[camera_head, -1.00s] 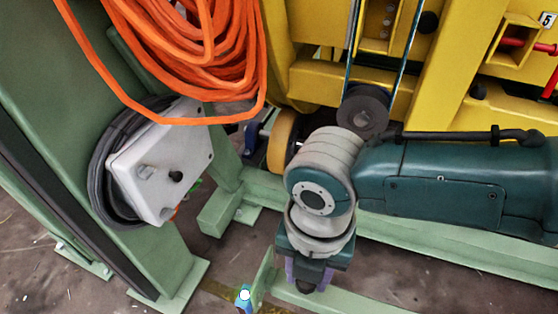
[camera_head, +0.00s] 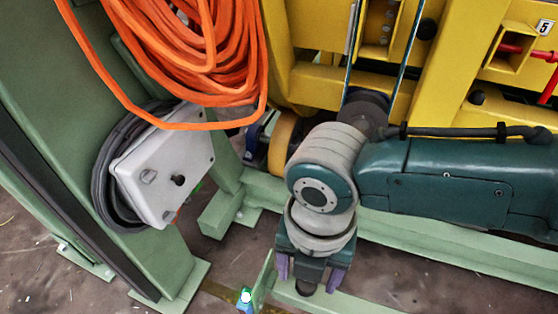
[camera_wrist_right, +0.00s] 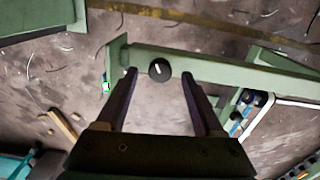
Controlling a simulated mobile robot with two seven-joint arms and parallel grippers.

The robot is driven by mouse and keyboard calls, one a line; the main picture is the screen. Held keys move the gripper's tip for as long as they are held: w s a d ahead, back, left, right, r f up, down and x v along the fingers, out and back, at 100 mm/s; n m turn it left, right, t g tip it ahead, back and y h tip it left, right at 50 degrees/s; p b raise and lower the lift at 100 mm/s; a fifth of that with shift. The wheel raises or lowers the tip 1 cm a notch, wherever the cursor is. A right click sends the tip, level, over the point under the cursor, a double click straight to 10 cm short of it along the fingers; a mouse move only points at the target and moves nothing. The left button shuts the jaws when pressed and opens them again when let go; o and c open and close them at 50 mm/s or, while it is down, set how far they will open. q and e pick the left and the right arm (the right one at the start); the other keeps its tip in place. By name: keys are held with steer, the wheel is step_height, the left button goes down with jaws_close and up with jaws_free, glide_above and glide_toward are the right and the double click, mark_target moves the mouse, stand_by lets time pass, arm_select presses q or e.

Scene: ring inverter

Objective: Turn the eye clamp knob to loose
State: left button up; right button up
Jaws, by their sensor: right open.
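A round black knob with a white pointer line (camera_wrist_right: 159,69) sits on the green beam (camera_wrist_right: 215,66) in the right wrist view. I take it for the eye clamp knob; no label shows. In the head view the dark knob (camera_head: 306,288) shows just below my right gripper (camera_head: 310,277). My right gripper is open, with purple fingers pointing down. In the right wrist view its fingertips (camera_wrist_right: 159,75) lie on either side of the knob, with gaps on both sides. I cannot tell the height between fingertips and knob. My left gripper is out of view.
A small blue-and-white part (camera_head: 246,296) stands at the beam's end, left of my gripper. A grey control box (camera_head: 160,172) with black cable and an orange hose coil (camera_head: 190,50) hang at left. Yellow machinery (camera_head: 350,90) stands behind my arm.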

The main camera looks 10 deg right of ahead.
step_height(320, 180, up, 8)
steer(key=p, duration=0.4)
steer(key=shift+r, duration=0.2)
